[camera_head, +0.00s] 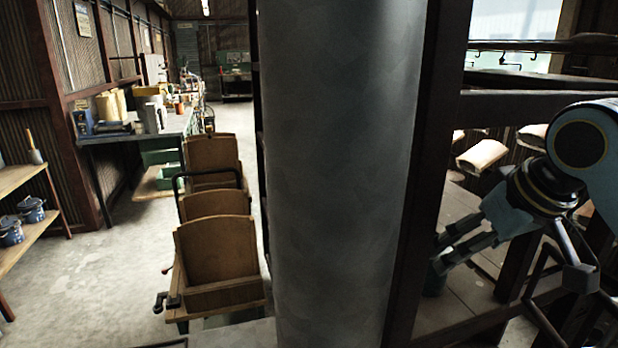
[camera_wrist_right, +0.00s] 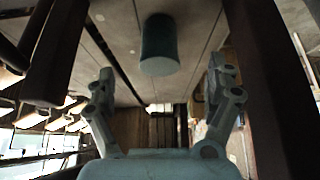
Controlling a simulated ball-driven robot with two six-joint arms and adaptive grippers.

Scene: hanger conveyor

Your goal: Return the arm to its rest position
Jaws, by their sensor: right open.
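My right arm (camera_head: 578,148) comes in from the right in the head view. Its gripper (camera_head: 447,250) points down and left beside a dark post. The right wrist view shows this gripper (camera_wrist_right: 162,78) with its two fingers spread wide and nothing between the pads. A teal cylinder (camera_wrist_right: 160,48) stands on a flat surface beyond the fingertips, apart from them. Part of the cylinder also shows below the fingers in the head view (camera_head: 435,283). My left gripper is not in view.
A thick grey column (camera_head: 340,180) blocks the middle of the head view. Dark beams (camera_head: 530,107) and pale hanging pieces (camera_head: 482,156) are close to my right arm. Wooden boxes (camera_head: 215,250) stand left of the column. A workbench (camera_head: 130,137) is farther back.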

